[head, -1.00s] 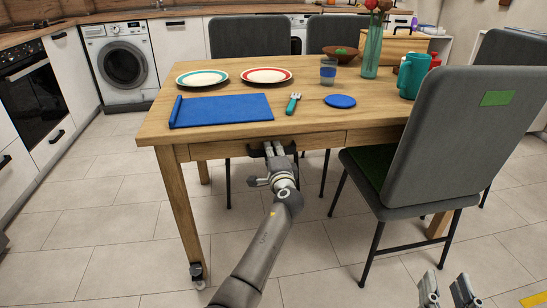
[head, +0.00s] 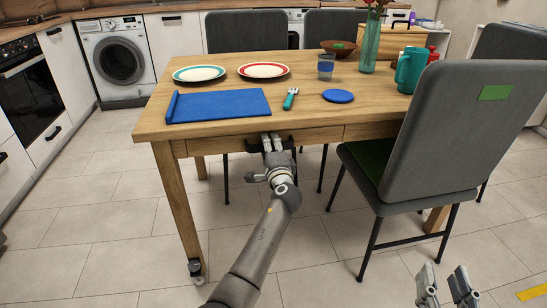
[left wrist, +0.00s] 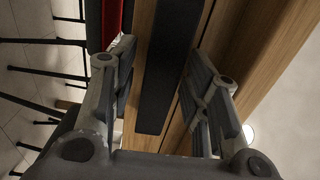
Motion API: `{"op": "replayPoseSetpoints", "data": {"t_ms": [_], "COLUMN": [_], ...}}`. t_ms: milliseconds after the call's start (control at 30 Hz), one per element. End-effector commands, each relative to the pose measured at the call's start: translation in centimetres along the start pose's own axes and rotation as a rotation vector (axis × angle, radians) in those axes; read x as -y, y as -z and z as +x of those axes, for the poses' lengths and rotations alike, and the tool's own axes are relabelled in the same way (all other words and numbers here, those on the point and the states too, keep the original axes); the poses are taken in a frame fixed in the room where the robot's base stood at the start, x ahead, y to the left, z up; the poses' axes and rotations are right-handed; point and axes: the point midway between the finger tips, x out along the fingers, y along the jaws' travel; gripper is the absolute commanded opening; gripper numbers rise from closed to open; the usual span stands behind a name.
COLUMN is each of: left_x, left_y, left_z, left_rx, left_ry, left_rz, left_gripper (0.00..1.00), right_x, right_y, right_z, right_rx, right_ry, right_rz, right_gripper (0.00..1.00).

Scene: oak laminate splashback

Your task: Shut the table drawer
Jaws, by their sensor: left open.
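The table drawer (head: 225,144) is a wooden front under the tabletop's near edge. In the head view it looks almost flush with the table frame; I cannot tell whether a small gap is left. Its dark handle (head: 286,144) sits mid-front. My left gripper (head: 271,143) is at the handle, fingers pointing at the drawer. In the left wrist view the open fingers of this gripper (left wrist: 158,65) stand either side of the dark handle bar (left wrist: 163,70), apart from each other. My right gripper (head: 446,270) is open and empty at the lower right, away from the table.
The wooden table (head: 300,112) carries plates, a blue mat (head: 220,105), a fork, a blue coaster and a teal jug (head: 411,72). A grey chair (head: 450,130) stands close on the right. Bare tiled floor lies left of the table. A red strip (left wrist: 112,20) shows beside the handle.

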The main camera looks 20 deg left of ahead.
Motion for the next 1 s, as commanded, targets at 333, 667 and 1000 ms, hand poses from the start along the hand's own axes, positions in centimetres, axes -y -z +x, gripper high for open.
{"op": "replayPoseSetpoints", "data": {"t_ms": [333,667,1000], "left_x": [-0.1,0.0,0.1], "left_y": [0.0,0.0,0.0], "left_z": [-5.8,-10.7,-11.3], "left_rx": [-0.001,-0.001,0.000], "left_ry": [-0.002,0.000,0.000], "left_rz": [-0.003,-0.001,0.000], "left_gripper": [0.43,0.43,0.43], "right_x": [0.0,0.0,0.0], "right_y": [0.0,0.0,0.1], "right_z": [0.0,0.0,0.0], "right_rx": [-0.001,-0.001,-0.002], "right_ry": [0.000,0.000,0.000], "right_rz": [0.000,0.000,0.000], "right_gripper": [0.40,0.40,0.40]}}
